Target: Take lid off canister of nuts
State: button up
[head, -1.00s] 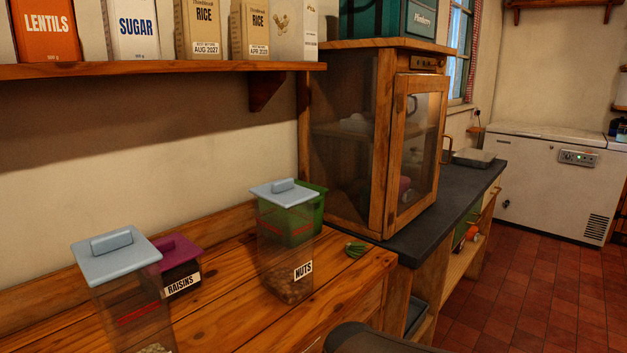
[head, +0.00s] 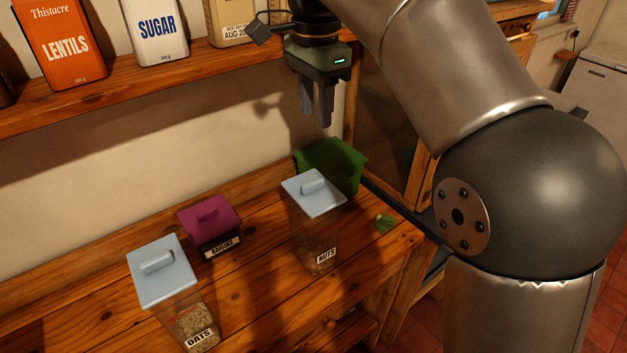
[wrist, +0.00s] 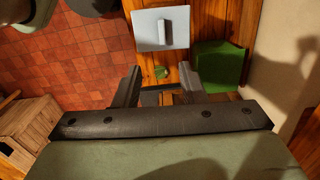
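The canister of nuts (head: 317,245) stands upright on the wooden worktop, a tall clear container with a NUTS label and brown nuts low inside. Its pale blue-grey square lid (head: 302,203) is on top, with a raised bar handle (head: 314,186). The lid also shows at the top of the wrist view (wrist: 146,30), with its handle running up and down the picture. My gripper (head: 319,121) hangs fingers-down, empty, above the lid and apart from it. The wrist view shows its two fingers (wrist: 158,82) spread, with the lid beyond their tips.
An oats canister (head: 190,315) and a purple-lidded raisins box (head: 212,222) stand to the left. The wall shelf (head: 110,100) with packets runs close beside my gripper.

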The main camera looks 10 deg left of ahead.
send_over(313, 182)
jog(key=f, duration=1)
jog(key=shift+d+f, duration=0.2)
jog(key=shift+d, duration=0.1)
jog(key=shift+a+f+p, duration=0.15)
jog(key=shift+f+p, duration=0.2)
jog(key=shift+f, duration=1)
jog(key=shift+a+f+p, duration=0.1)
jog(key=shift+f+p, duration=0.2)
jog(key=shift+f, duration=1)
grip_shut()
